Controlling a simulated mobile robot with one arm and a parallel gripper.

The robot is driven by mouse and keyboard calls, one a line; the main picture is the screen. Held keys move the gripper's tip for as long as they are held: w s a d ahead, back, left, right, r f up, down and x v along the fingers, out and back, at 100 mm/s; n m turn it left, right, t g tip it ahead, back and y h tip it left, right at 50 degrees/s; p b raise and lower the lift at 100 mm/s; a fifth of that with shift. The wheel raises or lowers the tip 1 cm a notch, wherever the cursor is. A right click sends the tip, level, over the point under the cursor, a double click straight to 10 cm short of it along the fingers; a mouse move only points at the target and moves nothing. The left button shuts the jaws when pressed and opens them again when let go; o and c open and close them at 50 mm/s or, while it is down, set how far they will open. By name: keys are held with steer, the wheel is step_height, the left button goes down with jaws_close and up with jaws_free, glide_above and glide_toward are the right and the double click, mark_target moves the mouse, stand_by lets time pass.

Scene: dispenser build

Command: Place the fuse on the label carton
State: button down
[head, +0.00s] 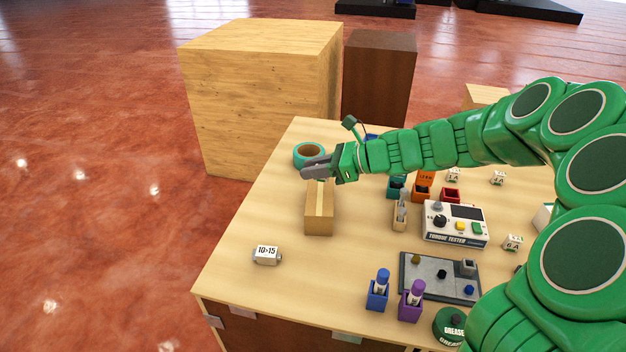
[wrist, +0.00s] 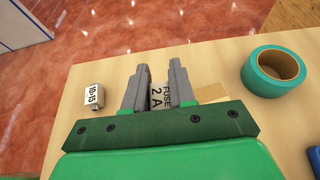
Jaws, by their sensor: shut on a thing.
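My gripper (head: 316,167) is over the far left part of the table, level with the far end of a tan carton with a pale stripe (head: 319,213), likely the label carton. In the wrist view my gripper (wrist: 160,68) is shut on the fuse (wrist: 160,97), a whitish block marked "FUSE 2 A". The fuse is hidden in the head view. A tan piece of the carton (wrist: 209,93) shows just right of the right finger. The height of the gripper above the carton is hard to tell.
A teal tape roll (head: 309,153) lies right behind the gripper. Right of the carton stand a small holder (head: 400,215) and a torque tester (head: 455,225). The table left of the carton is clear.

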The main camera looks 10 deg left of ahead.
mark_target(314, 191)
steer(key=shift+w+a+f, duration=0.25)
steer(key=shift+w+f, duration=0.15)
steer(key=shift+f, duration=0.25)
steer(key=shift+w+f, duration=0.1)
steer(key=shift+f, duration=1.45)
steer(key=shift+f, duration=0.15)
steer(key=c, duration=0.9)
jaws_free()
steer(key=shift+c, duration=0.2)
steer(key=shift+r, duration=0.2)
steer(key=v, duration=1.2)
